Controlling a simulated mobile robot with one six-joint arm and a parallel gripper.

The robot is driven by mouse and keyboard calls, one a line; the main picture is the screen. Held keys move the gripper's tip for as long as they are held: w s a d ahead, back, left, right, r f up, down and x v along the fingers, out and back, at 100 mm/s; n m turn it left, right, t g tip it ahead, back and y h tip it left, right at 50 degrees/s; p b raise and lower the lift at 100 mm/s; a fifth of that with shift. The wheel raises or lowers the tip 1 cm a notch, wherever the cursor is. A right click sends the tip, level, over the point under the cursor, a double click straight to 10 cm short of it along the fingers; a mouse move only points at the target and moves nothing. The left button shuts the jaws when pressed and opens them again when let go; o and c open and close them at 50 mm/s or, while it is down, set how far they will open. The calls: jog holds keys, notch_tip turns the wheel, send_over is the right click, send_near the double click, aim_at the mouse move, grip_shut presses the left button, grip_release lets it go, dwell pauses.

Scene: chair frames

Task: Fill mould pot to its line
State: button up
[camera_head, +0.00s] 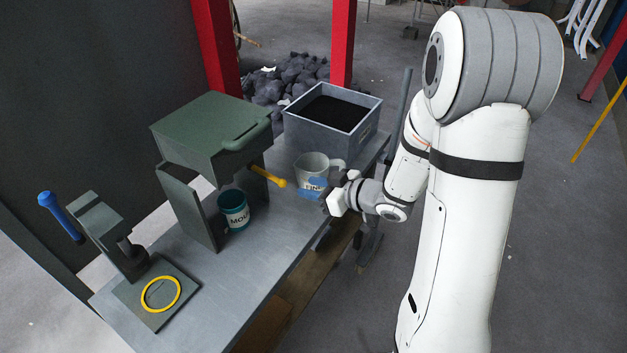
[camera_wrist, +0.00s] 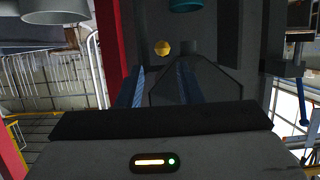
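The teal mould pot (camera_head: 234,211) stands upright on the bench under the green hopper (camera_head: 205,135); its label is partly cut off from view. Its lower part also shows at the top of the wrist view (camera_wrist: 185,5). A yellow lever with a round knob (camera_head: 281,183) sticks out from the hopper stand; the knob is ahead of my fingers in the wrist view (camera_wrist: 162,48). A pale grey jug (camera_head: 313,165) stands behind my gripper. My gripper (camera_head: 310,191) has its blue fingers apart, with nothing held between them. The pot's line and inside are not readable.
A grey bin of black material (camera_head: 332,112) stands at the bench's far end. A press with a blue handle (camera_head: 61,217) and a yellow ring (camera_head: 160,294) on its plate are at the near left. The bench (camera_head: 215,300) is bare along its front.

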aim_at(286, 183)
jog(key=shift+w+a+f+b, duration=0.25)
jog(key=shift+a+f+b, duration=0.05)
jog(key=shift+a, duration=0.25)
jog(key=b+x, duration=0.2)
jog(key=x, duration=0.5)
jog(key=shift+b, duration=0.3)
jog(key=shift+d+r, duration=0.1)
jog(key=shift+r, duration=0.05)
jog(key=c, duration=0.5)
jog(key=shift+c, duration=0.2)
jog(key=r+p, duration=0.2)
jog(key=r, duration=0.1)
jog(key=r+p, duration=0.1)
jog(key=p, duration=0.1)
jog(key=shift+w+a+r, duration=0.2)
jog(key=shift+a+r, duration=0.05)
jog(key=shift+r, duration=0.15)
